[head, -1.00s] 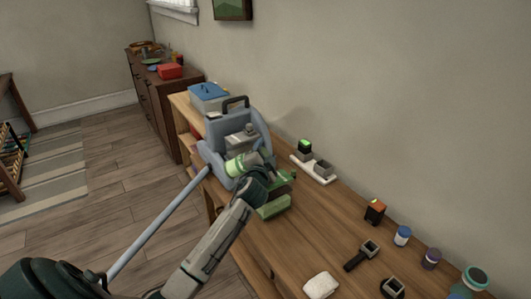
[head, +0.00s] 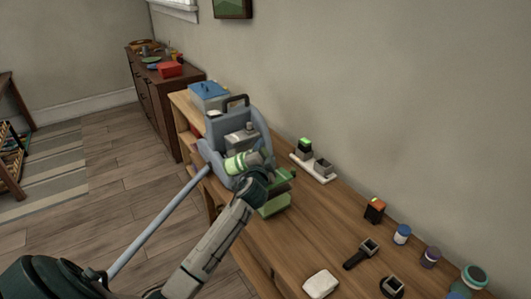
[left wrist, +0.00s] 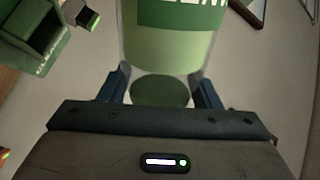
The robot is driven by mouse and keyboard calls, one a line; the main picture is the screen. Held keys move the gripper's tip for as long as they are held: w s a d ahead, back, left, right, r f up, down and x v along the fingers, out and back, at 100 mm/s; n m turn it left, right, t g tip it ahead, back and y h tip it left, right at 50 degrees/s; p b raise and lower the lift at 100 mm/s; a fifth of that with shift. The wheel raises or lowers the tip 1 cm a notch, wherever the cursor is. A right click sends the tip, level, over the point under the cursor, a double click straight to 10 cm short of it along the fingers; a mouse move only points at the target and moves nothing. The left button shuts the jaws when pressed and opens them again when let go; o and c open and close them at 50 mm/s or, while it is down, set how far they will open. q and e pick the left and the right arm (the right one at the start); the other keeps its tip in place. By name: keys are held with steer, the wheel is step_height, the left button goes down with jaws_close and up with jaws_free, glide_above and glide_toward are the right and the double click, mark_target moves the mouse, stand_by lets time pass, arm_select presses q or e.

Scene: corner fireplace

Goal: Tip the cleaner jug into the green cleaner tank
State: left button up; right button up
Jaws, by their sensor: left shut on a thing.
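My left gripper (head: 256,172) is shut on the cleaner jug (head: 236,163), a clear container with pale green contents and a green label. The jug lies steeply tilted in front of the blue-grey machine. In the left wrist view the jug (left wrist: 175,45) stands between the two fingers (left wrist: 160,88), its mouth out of frame. The green cleaner tank (head: 275,206) stands on the bench just below and right of the gripper, partly hidden by it. It also shows at the upper left of the left wrist view (left wrist: 28,50), apart from the jug. My right gripper is not in view.
The blue-grey machine (head: 213,135) with a long handle stands behind the jug. A white strip with two blocks (head: 313,170) lies right of the tank.

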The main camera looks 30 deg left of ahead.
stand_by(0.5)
arm_select(q)
steer(key=shift+f+m, duration=0.4)
steer(key=shift+m, duration=0.2)
stand_by(0.4)
steer(key=shift+f+m, duration=0.3)
steer(key=shift+m, duration=0.1)
stand_by(0.8)
steer(key=shift+f+m, duration=0.35)
steer(key=shift+m, duration=0.05)
stand_by(1.0)
steer(key=shift+f+m, duration=0.75)
steer(key=shift+m, duration=0.25)
stand_by(1.4)
steer(key=shift+p, duration=0.35)
